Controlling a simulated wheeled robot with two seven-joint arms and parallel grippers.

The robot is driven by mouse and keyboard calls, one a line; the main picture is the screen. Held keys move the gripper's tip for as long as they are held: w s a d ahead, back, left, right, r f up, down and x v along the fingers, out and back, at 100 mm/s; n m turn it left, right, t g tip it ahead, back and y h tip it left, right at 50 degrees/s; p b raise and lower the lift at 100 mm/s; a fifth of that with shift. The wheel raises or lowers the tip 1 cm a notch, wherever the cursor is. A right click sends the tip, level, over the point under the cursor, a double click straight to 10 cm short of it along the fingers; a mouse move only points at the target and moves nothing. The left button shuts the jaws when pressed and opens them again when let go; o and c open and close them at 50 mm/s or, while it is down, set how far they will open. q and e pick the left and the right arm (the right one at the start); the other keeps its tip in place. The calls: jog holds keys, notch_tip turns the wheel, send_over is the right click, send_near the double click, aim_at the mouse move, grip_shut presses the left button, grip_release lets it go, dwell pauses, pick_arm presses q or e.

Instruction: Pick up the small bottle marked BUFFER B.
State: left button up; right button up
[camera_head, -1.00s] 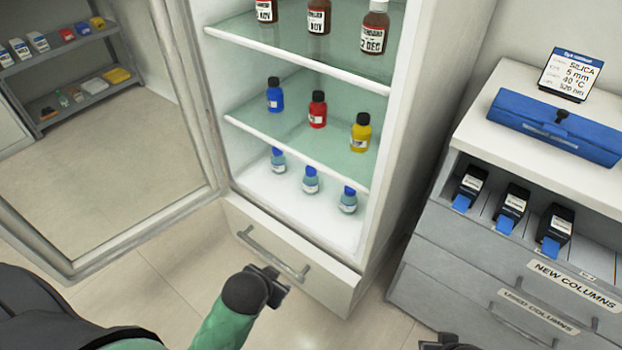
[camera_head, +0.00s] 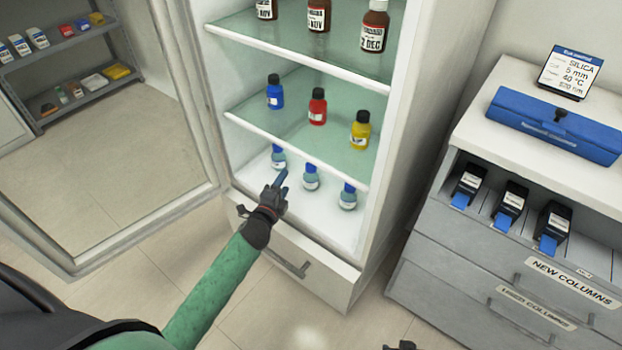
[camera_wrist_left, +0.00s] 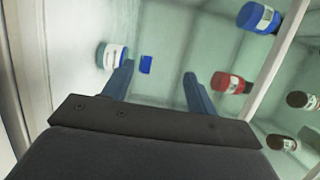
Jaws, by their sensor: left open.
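Three small bottles with pale blue contents and blue caps stand on the fridge's bottom shelf: a left one (camera_head: 279,158), a middle one (camera_head: 311,178) and a right one (camera_head: 348,197). Their labels are too small to read, so I cannot tell which is BUFFER B. My left gripper (camera_head: 279,180) is open and empty at the front of that shelf, below the left bottle in the picture. A bit of my right gripper (camera_head: 400,346) shows at the bottom edge.
Blue (camera_head: 275,92), red (camera_head: 317,107) and yellow (camera_head: 360,131) bottles stand on the middle glass shelf (camera_head: 240,122), close above. Brown bottles (camera_head: 375,30) stand higher. The fridge door (camera_head: 207,100) is open at left. A drawer cabinet (camera_head: 430,245) stands at right.

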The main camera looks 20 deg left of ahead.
aim_at(311, 176)
pick_arm(q)
jog(key=w+a+f+m+g+h, duration=0.1)
jog(key=w+m+g+h, duration=0.55)
jog(key=m, duration=0.85)
jog(key=w+a+m+g+h, duration=0.1)
jog(key=w+m+g+h, duration=0.2)
jog(key=m+h, duration=0.9)
jog(key=shift+w+d+f+m+g+y+p, duration=0.15)
jog(key=shift+w+d+m+y, duration=0.35)
jog(key=shift+d, duration=0.65)
jog(key=shift+w+d+f+m+y+p, duration=0.15)
jog(key=shift+w+d+m+y, duration=0.4)
jog(key=shift+d, duration=0.65)
jog(key=shift+w+d+f+m+g+y+p, duration=0.15)
jog(key=shift+w+d+m+y, duration=0.2)
jog(key=shift+d+m, duration=0.55)
jog(key=shift+d+r+n, duration=0.1)
jog(key=shift+d+n, duration=0.15)
jog(key=shift+d, duration=0.05)
grip_shut()
pick_arm(e)
jog(key=s+a+f+t+y, duration=0.1)
jog(key=s+a+f, duration=0.2)
jog(key=a+f, duration=0.5)
notch_tip(311, 176, down, 4)
jog(key=shift+s+t+y, duration=0.25)
jog(key=shift+t+y, duration=0.15)
